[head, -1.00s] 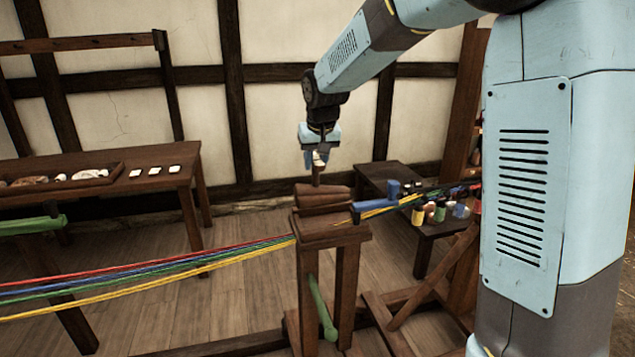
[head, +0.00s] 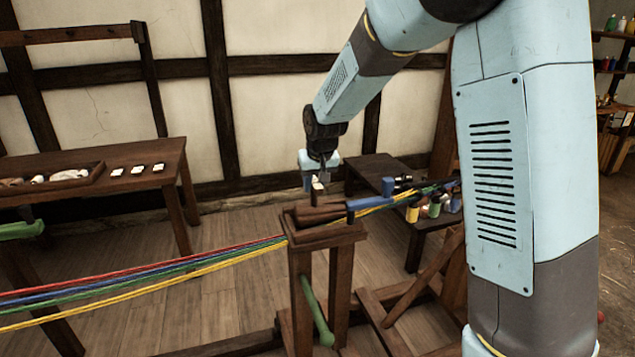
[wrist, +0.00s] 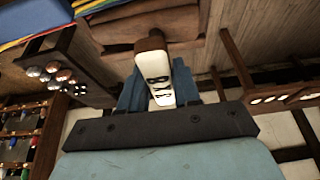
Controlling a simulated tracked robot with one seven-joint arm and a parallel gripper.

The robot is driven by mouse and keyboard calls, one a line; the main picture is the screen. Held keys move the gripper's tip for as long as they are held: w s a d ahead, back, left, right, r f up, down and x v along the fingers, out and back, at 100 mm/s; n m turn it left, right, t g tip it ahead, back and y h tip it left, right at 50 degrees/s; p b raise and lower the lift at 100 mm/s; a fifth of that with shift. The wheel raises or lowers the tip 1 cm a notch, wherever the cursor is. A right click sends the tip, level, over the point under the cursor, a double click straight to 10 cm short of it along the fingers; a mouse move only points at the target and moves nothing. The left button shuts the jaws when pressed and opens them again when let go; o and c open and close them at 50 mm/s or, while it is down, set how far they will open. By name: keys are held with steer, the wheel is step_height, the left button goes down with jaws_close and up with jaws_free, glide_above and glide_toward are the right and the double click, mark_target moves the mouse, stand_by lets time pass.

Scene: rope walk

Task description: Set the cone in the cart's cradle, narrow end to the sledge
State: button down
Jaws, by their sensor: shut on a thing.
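The dark wooden cone (head: 320,213) lies on its side at the top of the wooden cart (head: 328,236), low in or just over its cradle. My gripper (head: 318,186) is above it, shut on a pale-topped upright grip that appears to belong to the cone. In the wrist view this grip, white with dark marks (wrist: 157,75), stands between my blue fingers, with brown wood below it. The cradle is mostly hidden by the cone. I cannot tell clearly which end is narrow, or whether the cone rests fully. I cannot make out the sledge for certain.
Red, blue, green and yellow strands (head: 150,277) run left from the cart and on to the right past a blue handle (head: 370,203). A green lever (head: 318,312) hangs on the cart. A bench (head: 150,160) stands left, a low table (head: 380,170) behind right.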

steer(key=c, duration=0.8)
jaws_free()
steer(key=shift+r, duration=0.1)
steer(key=v, duration=1.1)
steer(key=shift+s, duration=0.1)
steer(key=s+d+r+m, duration=0.1)
steer(key=s+d+r, duration=0.2)
steer(key=s+d, duration=0.35)
steer(key=s+d+r, duration=0.3)
steer(key=s+d, duration=0.3)
steer(key=s, duration=0.1)
steer(key=s+d+f+m, duration=0.1)
steer(key=s+d, duration=0.3)
steer(key=s, duration=0.4)
steer(key=s+d+f+m+t+h, duration=0.1)
steer(key=s+d, duration=0.3)
steer(key=s, duration=0.4)
steer(key=shift+s+f, duration=0.25)
steer(key=shift+f, duration=0.25)
